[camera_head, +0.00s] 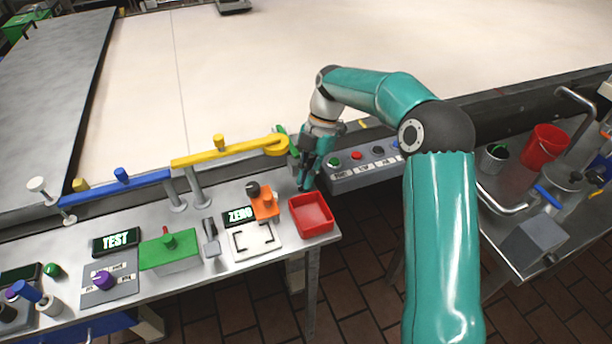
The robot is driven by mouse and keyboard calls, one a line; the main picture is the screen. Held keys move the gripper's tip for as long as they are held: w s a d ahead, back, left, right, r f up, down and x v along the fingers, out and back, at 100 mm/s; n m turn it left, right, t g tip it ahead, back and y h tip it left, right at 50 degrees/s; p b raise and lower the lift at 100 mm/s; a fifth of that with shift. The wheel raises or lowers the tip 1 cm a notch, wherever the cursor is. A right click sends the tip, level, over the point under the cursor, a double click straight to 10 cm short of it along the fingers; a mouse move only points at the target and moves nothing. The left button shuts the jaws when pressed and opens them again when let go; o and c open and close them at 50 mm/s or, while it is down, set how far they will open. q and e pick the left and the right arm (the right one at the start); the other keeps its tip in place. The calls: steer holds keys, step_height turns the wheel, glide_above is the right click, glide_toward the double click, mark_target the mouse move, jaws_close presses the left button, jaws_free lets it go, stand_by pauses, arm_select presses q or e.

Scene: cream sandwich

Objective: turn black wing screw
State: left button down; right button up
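My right gripper (308,182) points downward, just right of the rounded end of the yellow rail (228,152) and above the back edge of the red tray (311,231). Its fingers are small and partly overlap, so their opening is unclear. I cannot make out a black wing screw for sure; small dark and green parts beside the gripper at the rail's end are partly hidden by it. A black knob (253,189) shows next to an orange part (265,204) on the bench. My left gripper is not in view.
A button panel (362,170) is right of the gripper. A green box (168,251), a ZERO display (238,216) and a TEST display (116,242) are on the bench. A blue rail (125,186) adjoins the yellow one. A cart with a red bucket (538,149) stands right.

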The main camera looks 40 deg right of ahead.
steer(key=o, duration=0.4)
steer(key=shift+s+f, duration=0.15)
steer(key=shift+f, duration=0.1)
steer(key=shift+o, duration=0.2)
steer(key=shift+r, duration=0.2)
steer(key=v, duration=1.1)
steer(key=shift+w+d+r, duration=0.2)
steer(key=shift+w+d, duration=0.1)
